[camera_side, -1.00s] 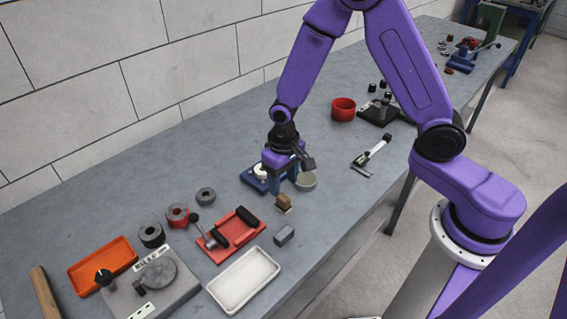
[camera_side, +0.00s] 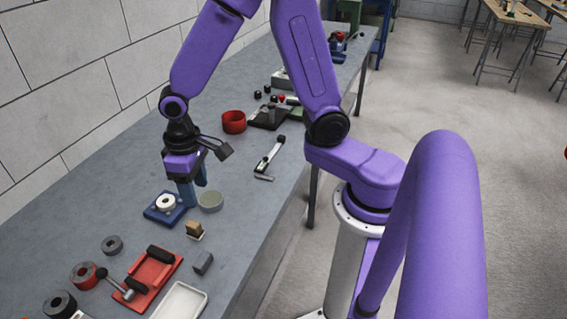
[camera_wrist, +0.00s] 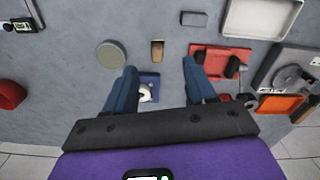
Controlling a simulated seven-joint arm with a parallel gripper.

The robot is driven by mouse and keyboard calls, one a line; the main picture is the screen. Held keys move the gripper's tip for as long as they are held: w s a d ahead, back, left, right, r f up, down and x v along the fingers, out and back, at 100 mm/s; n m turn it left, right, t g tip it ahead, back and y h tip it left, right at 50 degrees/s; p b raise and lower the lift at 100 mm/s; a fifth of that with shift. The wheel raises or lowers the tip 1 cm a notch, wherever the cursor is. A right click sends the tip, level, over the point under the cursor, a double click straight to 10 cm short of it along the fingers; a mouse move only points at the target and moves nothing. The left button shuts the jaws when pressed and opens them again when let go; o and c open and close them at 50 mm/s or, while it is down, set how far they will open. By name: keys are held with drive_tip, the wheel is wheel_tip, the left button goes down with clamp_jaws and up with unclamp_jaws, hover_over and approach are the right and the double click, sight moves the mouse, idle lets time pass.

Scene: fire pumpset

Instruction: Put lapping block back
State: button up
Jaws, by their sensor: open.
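My gripper (camera_side: 195,194) is open and empty, fingers pointing down, beside the blue base and the round disc in the side view. In the wrist view its two blue fingers (camera_wrist: 159,68) are wide apart. Several things could be the lapping block; I cannot tell which. A flat grey-green round disc (camera_side: 211,201) lies right of the fingers; it also shows in the wrist view (camera_wrist: 110,55). A brown block (camera_side: 194,228) stands on a small pale base and shows between the fingertips in the wrist view (camera_wrist: 157,50). A small grey block (camera_side: 203,263) lies nearer the front edge.
A blue base (camera_side: 154,214) carries a white ring (camera_side: 166,203). A red tray with black rollers (camera_side: 148,275), a white tray (camera_side: 180,301) and grey and red rings lie nearby. A red bowl (camera_side: 234,121) and a caliper-like tool (camera_side: 270,157) lie farther back.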

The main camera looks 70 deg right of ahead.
drive_tip(key=s+d+r+n, duration=0.3)
drive_tip(key=s+n, duration=0.2)
drive_tip(key=s, duration=0.4)
drive_tip(key=s+d+r+n, duration=0.3)
drive_tip(key=s+r+n, duration=0.1)
drive_tip(key=s, duration=0.6)
drive_tip(key=shift+s+r+n, duration=0.2)
drive_tip(key=shift+r+n, duration=0.05)
drive_tip(key=shift+n, duration=0.25)
